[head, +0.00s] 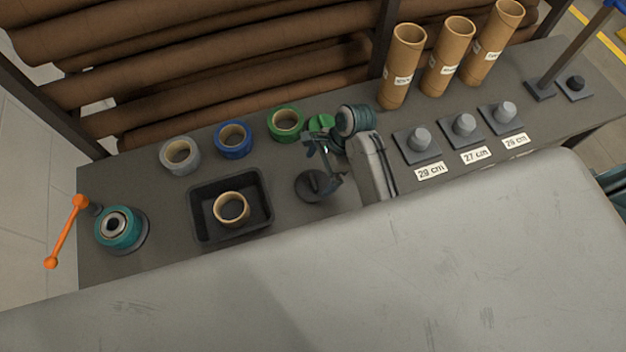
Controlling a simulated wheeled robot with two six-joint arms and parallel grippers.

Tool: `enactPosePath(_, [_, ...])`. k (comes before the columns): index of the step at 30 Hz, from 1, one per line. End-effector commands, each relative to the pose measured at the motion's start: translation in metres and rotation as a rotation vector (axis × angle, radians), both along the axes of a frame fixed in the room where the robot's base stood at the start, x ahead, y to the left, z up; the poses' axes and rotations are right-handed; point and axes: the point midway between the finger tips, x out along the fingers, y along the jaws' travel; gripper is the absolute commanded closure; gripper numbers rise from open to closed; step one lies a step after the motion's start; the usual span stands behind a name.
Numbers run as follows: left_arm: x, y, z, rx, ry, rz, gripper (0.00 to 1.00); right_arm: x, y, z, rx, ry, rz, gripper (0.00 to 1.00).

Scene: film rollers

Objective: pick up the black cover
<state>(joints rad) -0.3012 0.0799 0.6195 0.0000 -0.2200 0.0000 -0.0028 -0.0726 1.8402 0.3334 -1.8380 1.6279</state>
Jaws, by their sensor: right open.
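The black cover (313,187) looks to be the dark round piece with a raised grip bar, lying on the dark grey bench top (290,232). My right gripper (324,158) reaches in from the right and is open, with its jaws just above and behind the cover. I cannot tell whether a finger touches it. The gripper and arm hide a little of the cover's right side. Nothing shows between the jaws. My left gripper is not in view.
Left of the cover, a black tray (199,219) holds a tan-cored ring. Grey (166,163), blue (220,143) and green (273,128) tape rolls stand behind. A teal hub (119,243) with an orange crank (66,231) is far left. Pegged blocks and cardboard tubes (401,65) stand right.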

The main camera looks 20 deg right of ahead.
Motion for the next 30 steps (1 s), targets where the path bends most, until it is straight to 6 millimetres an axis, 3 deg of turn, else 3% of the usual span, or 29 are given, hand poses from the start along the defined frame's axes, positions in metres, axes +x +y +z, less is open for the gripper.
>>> enactPosePath(8, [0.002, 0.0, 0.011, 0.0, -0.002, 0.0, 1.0, -0.002, 0.007, -0.02, -0.001, 0.001, 0.002, 0.0])
enactPosePath(13, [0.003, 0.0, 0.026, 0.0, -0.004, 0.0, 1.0, -0.004, 0.01, -0.043, -0.001, 0.002, 0.002, 0.0])
enactPosePath(18, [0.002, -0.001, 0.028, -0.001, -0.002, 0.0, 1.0, -0.003, 0.018, -0.061, -0.001, 0.0, 0.001, 0.0])
enactPosePath(26, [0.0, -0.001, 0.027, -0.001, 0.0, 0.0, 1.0, -0.002, 0.018, -0.065, -0.001, -0.003, 0.002, 0.0])
enactPosePath(30, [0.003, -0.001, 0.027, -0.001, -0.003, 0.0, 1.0, -0.002, 0.018, -0.065, -0.001, -0.003, 0.002, 0.28])
